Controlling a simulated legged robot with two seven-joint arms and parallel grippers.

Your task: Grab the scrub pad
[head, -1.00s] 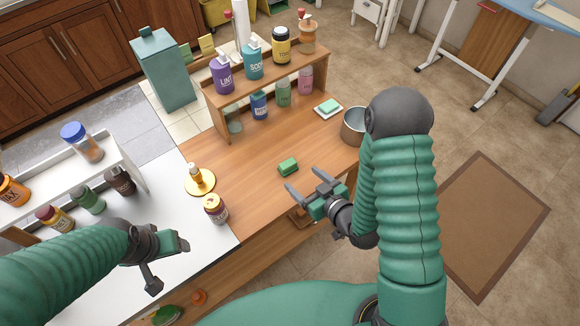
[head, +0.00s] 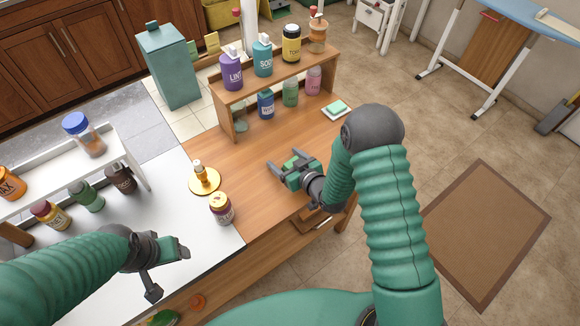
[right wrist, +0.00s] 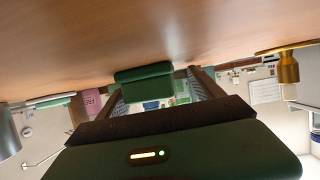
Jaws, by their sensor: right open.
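The scrub pad, a small green block (right wrist: 143,75), lies on the wooden counter. In the right wrist view, it sits between the two spread fingers of my right gripper (right wrist: 155,88). I cannot tell whether the fingers touch the pad. My left gripper (head: 170,272) is open and empty over the white counter at the lower left.
A white dish (head: 327,112) with a pale green block lies at the back right.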

